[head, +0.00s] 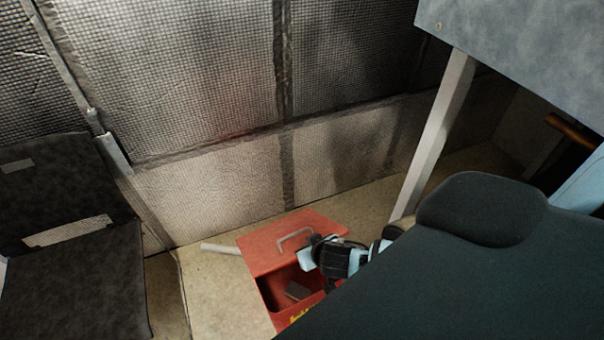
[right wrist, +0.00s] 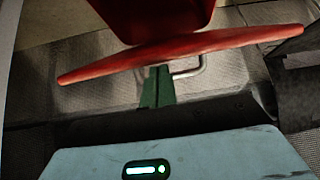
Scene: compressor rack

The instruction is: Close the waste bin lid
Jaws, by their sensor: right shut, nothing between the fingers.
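The red waste bin (head: 268,292) stands on the floor by the mesh wall in the head view. Its red lid (head: 265,252) is open and tilted back, with a grey handle (head: 293,235) on it. My right gripper (head: 316,241) is at the lid beside the handle, shut and empty. In the right wrist view its green fingers (right wrist: 158,72) reach the lid's edge (right wrist: 210,43), close to the handle (right wrist: 190,70); contact is unclear. The bin body (right wrist: 155,15) shows beyond. My left gripper is out of view.
A light rod (head: 220,248) lies on the floor left of the bin. A grey post (head: 437,130) and a grey panel (head: 530,50) stand at the right. Dark padded panels (head: 75,280) are at the left. Some floor left of the bin is clear.

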